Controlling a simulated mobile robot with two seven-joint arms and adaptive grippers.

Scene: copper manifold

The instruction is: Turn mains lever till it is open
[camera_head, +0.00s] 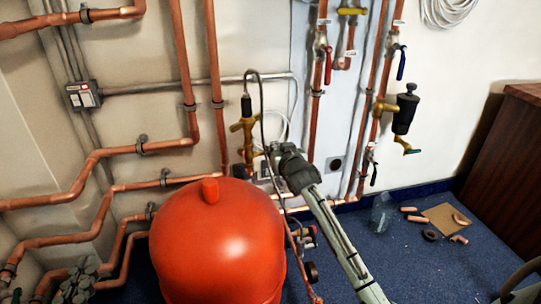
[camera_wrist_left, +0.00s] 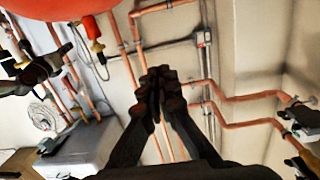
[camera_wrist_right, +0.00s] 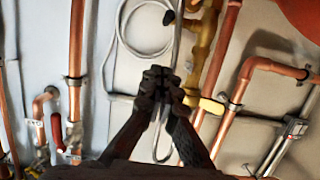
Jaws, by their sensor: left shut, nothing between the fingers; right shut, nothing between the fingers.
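No lever is legibly marked as the mains one. A brass fitting (camera_head: 247,128) with a black top stands on the wall behind the red vessel. In the right wrist view the brass fitting (camera_wrist_right: 201,48) has a yellow lever-like part (camera_wrist_right: 210,105) lying sideways, close beside the fingertips. My right gripper (camera_wrist_right: 160,80) is shut and empty; whether it touches that part I cannot tell. My left gripper (camera_wrist_left: 158,80) is shut and empty, facing pipes and wall. A red lever (camera_head: 328,65), a blue lever (camera_head: 401,63) and a yellow lever (camera_head: 352,11) are on pipes to the right.
The large red vessel (camera_head: 217,240) fills the lower middle. Copper pipes (camera_head: 100,155) run along the left wall. A thin grey hose (camera_head: 262,85) loops over the brass fitting. Loose copper pieces (camera_head: 415,218) and a cardboard sheet (camera_head: 440,215) lie on the blue floor at right.

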